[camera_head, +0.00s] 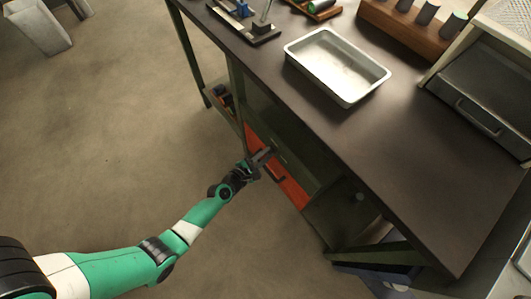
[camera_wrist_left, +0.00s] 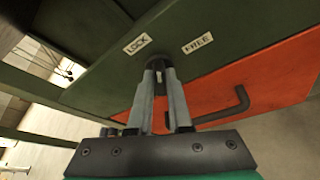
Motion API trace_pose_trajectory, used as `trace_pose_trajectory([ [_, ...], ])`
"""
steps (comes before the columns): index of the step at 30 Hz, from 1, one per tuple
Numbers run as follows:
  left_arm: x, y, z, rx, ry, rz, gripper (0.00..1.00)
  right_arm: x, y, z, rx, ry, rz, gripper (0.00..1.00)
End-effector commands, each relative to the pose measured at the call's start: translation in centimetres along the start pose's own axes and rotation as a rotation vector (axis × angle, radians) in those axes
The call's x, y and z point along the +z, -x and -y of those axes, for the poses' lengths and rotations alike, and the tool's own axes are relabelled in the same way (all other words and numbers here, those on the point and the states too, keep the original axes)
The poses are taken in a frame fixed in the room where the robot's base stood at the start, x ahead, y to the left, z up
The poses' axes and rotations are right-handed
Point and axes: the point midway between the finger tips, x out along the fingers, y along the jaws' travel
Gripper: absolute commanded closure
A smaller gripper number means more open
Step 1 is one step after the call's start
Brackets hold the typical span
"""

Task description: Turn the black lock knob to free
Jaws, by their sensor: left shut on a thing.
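My left gripper (camera_head: 262,158) is at the front of the green bench cabinet. In the left wrist view, its two grey fingers (camera_wrist_left: 159,76) are shut on the black lock knob (camera_wrist_left: 158,63). The knob is mostly hidden between the fingertips, so I cannot tell which way it points. A LOCK label (camera_wrist_left: 137,44) is to the upper left of the knob and a FREE label (camera_wrist_left: 197,43) to the upper right, both on the green panel (camera_wrist_left: 100,75). My right gripper is not in view.
An orange-red drawer (camera_head: 292,192) with a black bar handle (camera_wrist_left: 235,103) is just below the panel. The dark benchtop (camera_head: 400,150) overhangs it and carries a metal tray (camera_head: 337,65).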

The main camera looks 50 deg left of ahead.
Motion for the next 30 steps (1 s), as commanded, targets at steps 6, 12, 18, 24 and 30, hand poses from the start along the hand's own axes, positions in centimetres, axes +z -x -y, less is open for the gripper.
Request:
trace_pose_trajectory([
  [6, -0.03, -0.06, 0.39, 0.076, -0.189, 0.001, 1.00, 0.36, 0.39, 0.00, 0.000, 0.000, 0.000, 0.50],
  [12, -0.08, -0.07, 0.59, 0.148, -0.362, 0.001, 1.00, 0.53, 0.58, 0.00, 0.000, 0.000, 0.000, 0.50],
  [18, -0.12, -0.13, 0.73, 0.220, -0.536, 0.002, 1.00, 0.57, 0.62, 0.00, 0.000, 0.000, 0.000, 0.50],
  [24, -0.25, -0.17, 0.83, 0.288, -0.696, 0.001, 1.00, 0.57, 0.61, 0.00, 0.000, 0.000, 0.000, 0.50],
  [30, -0.36, -0.20, 0.94, 0.340, -0.824, 0.001, 1.00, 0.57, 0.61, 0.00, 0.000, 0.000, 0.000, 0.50],
])
